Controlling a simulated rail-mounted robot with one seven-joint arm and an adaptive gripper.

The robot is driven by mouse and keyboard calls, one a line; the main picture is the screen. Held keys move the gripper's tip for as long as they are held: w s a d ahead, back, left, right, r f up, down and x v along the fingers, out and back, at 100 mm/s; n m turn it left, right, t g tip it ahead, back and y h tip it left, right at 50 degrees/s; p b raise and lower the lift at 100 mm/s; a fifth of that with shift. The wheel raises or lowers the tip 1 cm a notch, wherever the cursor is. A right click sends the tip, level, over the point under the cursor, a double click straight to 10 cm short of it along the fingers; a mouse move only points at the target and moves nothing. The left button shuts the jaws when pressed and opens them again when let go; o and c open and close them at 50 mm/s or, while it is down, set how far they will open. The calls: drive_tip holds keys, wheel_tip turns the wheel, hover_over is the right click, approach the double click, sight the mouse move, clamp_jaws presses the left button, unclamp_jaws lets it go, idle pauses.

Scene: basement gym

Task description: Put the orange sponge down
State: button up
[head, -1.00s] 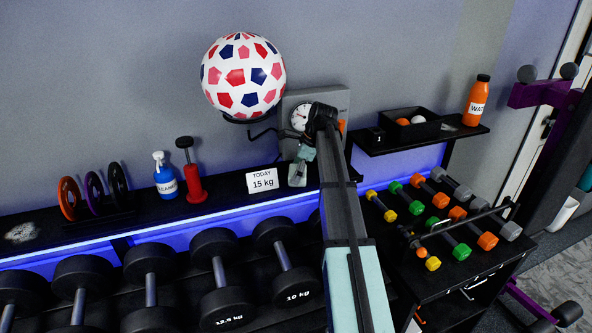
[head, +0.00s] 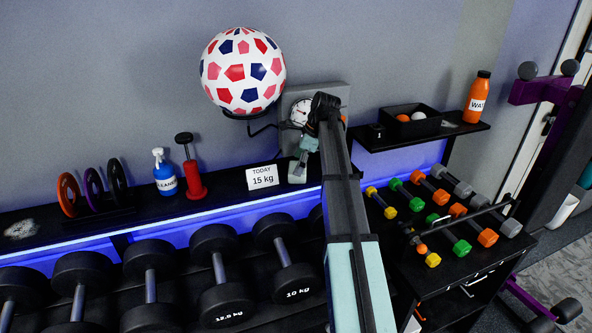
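I cannot make out the orange sponge for certain. A small orange patch (head: 344,119) shows beside my wrist, in front of the grey wall panel, mostly hidden by my arm; I cannot tell what it belongs to. My gripper (head: 298,172) points down at the black wall shelf (head: 225,200), just right of the white "TODAY 15 kg" card (head: 262,177). Its fingers are small and dark here, and whether they hold anything cannot be seen.
On the shelf stand weight plates (head: 93,192), a blue cleaner bottle (head: 164,172) and a red pump-like item (head: 192,170). A ball (head: 243,72) sits above. At right are a black tray (head: 410,124), an orange bottle (head: 478,97) and small dumbbells (head: 440,215).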

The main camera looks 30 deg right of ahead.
drive_tip(key=b+v, duration=0.1)
drive_tip(key=v, duration=0.9)
drive_tip(key=shift+b, duration=0.4)
drive_tip(key=shift+d, duration=0.1)
